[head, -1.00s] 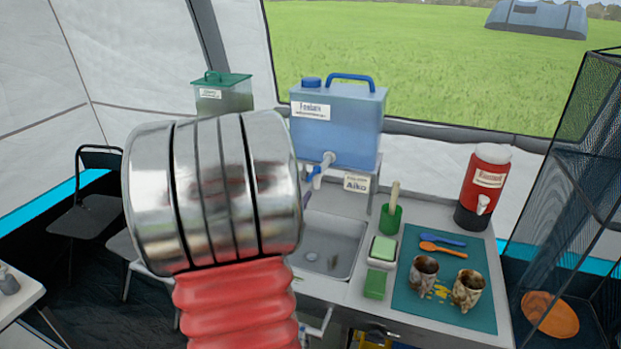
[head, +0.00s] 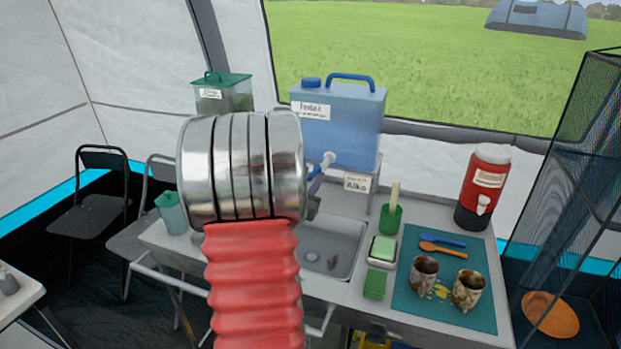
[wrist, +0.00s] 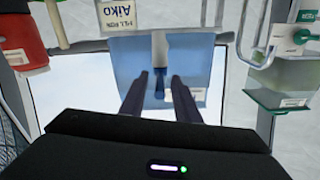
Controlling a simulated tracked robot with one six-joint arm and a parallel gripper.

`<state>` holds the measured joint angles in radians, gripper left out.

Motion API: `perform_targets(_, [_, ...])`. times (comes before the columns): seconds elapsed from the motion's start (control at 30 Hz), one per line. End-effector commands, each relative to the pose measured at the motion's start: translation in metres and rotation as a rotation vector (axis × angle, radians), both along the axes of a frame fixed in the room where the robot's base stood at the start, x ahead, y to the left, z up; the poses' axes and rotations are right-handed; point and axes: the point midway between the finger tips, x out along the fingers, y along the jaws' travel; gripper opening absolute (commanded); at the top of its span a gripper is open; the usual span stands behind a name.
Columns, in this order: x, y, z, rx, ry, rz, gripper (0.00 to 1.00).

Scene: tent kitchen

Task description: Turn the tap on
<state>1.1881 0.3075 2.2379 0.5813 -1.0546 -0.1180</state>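The blue water container (head: 338,122) stands on a raised stand behind the sink (head: 335,243). Its white tap (head: 328,159) with a blue lever points toward the sink. The wrist view shows the scene upside down, with the white tap (wrist: 160,48) and its blue lever (wrist: 160,84) in front of the container. My gripper (wrist: 158,78) is open, one dark finger on each side of the lever, with gaps visible. In the head view my gripper (head: 315,190) is close by the tap, partly hidden behind my arm.
A red drink cooler (head: 487,180) with its own white spout stands at the right. A green brush holder (head: 391,218), soap (head: 383,249) and a teal mat (head: 412,290) with two dirty mugs lie right of the sink. A teal cup (head: 172,212) stands at the left.

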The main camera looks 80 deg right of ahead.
Motion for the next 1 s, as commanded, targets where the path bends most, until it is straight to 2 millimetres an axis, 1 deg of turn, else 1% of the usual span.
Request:
perform_targets(0.07, [0.0001, 0.0002, 0.0001, 0.000, 0.000, 0.000, 0.28])
perform_targets(0.47, [0.0001, 0.0004, 0.0001, 0.000, 0.000, 0.000, 0.00])
perform_targets(1.0, [-0.0010, 0.0003, 0.0001, 0.000, 0.000, 0.000, 0.00])
